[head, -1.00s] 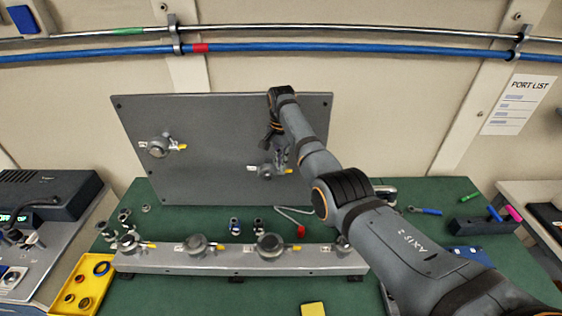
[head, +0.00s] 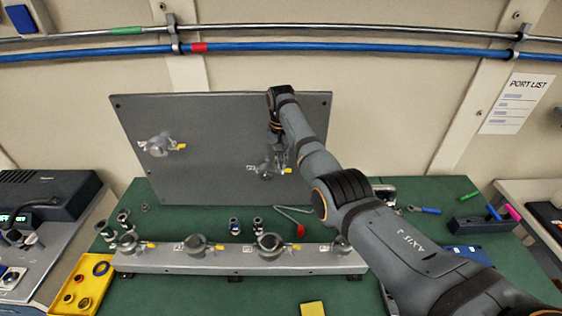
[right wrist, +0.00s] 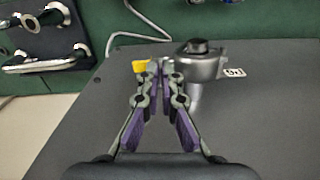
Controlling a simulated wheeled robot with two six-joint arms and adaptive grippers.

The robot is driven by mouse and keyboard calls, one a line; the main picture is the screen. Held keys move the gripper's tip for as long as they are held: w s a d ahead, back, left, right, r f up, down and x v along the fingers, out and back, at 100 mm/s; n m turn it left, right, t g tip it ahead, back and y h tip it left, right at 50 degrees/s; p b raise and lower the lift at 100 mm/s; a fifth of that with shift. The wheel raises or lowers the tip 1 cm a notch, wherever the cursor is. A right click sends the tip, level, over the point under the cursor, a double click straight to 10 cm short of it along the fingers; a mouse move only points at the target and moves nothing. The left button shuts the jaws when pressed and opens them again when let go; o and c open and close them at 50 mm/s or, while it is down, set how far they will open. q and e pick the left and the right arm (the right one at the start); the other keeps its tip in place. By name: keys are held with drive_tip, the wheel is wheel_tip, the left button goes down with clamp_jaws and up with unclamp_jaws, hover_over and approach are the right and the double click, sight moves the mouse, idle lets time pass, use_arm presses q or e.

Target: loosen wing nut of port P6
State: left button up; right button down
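Port P6 is the clamped grey fitting (head: 265,169) low on the right part of the upright grey panel (head: 210,130). In the right wrist view its round clamp (right wrist: 200,62) stands beside a small upside-down label (right wrist: 234,72), apparently reading P6. A yellow tip (right wrist: 139,66) shows just left of my fingertips. My right gripper (right wrist: 159,68) has its fingertips drawn close together at the side of the clamp, on the small wing nut, which they mostly hide. In the head view my right gripper (head: 280,152) reaches down to this port. My left gripper is not in view.
Another port (head: 158,147) is on the panel's left. A grey rail (head: 215,262) with several clamped ports lies in front on the green bench. A yellow tray (head: 92,283) is at left. A red-tipped bent tool (head: 299,230) lies below the panel.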

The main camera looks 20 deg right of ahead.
drive_tip(key=c, duration=2)
unclamp_jaws()
drive_tip(key=shift+c, duration=0.2)
drive_tip(key=o, duration=0.5)
drive_tip(key=shift+r, duration=0.25)
wheel_tip(320, 180, up, 11)
drive_tip(key=shift+r, duration=0.2)
